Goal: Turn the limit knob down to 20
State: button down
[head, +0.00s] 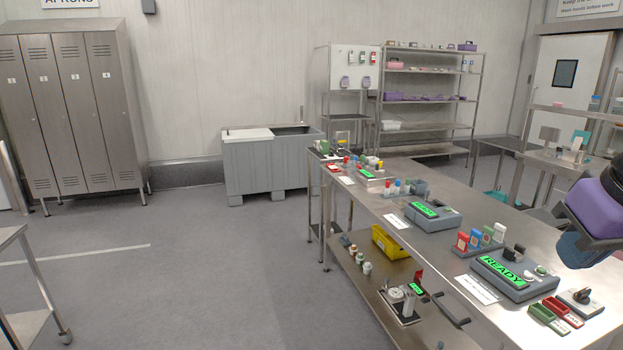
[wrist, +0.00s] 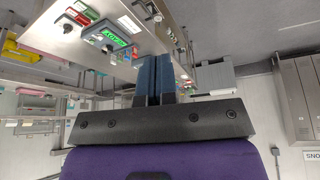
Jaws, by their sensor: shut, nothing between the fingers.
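My gripper (wrist: 157,62) shows in the wrist view with its two blue fingers pressed together and nothing between them. In the head view my gripper (head: 573,252) hangs at the right edge, above and apart from the steel bench. A small grey unit with a black knob (head: 582,295) sits at the bench's near right. A grey box with a green READY display (head: 503,268) stands beside it and carries a white round part (head: 541,270). No label or scale reading for the limit knob is legible.
The steel bench (head: 440,236) also bears another grey box with a green display (head: 433,215). Red and green trays (head: 556,312) and upright coloured blocks (head: 480,238) stand near the READY box. A lower shelf holds a yellow bin (head: 391,243). Floor left of the bench is open.

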aim_at(581, 297)
jog(key=z, duration=1.2)
jog(key=i+l+u, duration=0.3)
jog(key=i+l, duration=0.15)
jog(key=l, duration=0.2)
